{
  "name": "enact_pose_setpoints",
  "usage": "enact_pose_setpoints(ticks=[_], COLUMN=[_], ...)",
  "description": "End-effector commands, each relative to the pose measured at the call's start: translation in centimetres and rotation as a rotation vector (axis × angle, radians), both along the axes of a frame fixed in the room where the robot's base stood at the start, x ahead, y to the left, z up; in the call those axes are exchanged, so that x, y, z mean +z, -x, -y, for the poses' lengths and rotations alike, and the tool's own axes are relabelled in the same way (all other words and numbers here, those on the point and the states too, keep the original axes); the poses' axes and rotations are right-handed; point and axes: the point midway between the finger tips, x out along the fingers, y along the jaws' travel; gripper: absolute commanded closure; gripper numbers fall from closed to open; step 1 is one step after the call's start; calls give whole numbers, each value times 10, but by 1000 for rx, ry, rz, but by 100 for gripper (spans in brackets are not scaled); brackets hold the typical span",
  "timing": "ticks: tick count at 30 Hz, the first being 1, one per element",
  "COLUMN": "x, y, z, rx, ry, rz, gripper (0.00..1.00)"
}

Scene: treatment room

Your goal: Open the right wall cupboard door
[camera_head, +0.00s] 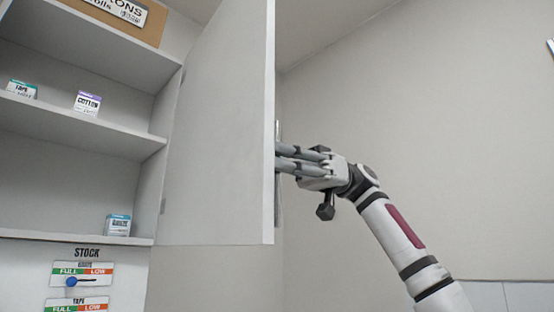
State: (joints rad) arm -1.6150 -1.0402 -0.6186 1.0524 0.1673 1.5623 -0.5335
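The right wall cupboard door (220,130) stands swung well out from the cupboard, with its hinge side at the shelves' right end. Its inner face is towards me. A thin strip of the door handle (279,205) shows just past the door's free edge, on the outer side. My gripper (281,160) is at the outer side of the door, level with the handle. Its grey fingers point left, and their tips are partly hidden by the door edge. I cannot tell whether they are closed on the handle.
The open cupboard (85,125) has shelves with a tape box (22,89), a cotton box (87,103) and a gauze box (118,225). A stock board (85,272) is below. The wall right of the door is bare, with free room around my arm.

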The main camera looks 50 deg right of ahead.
Motion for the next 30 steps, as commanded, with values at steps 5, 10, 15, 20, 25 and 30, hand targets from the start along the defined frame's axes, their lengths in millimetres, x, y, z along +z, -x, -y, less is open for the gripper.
enact_pose_setpoints(ticks=[5,10,15,20,25,30], x=[-1,-1,-1,0,0,0], y=[0,0,0,0,2,5], z=[0,0,0,3,21,46], rx=[1,1,0,-1,-2,-1], ry=[5,4,2,0,-1,-2], rz=[0,1,0,0,0,1], gripper=[100,71,71,71,71,71])
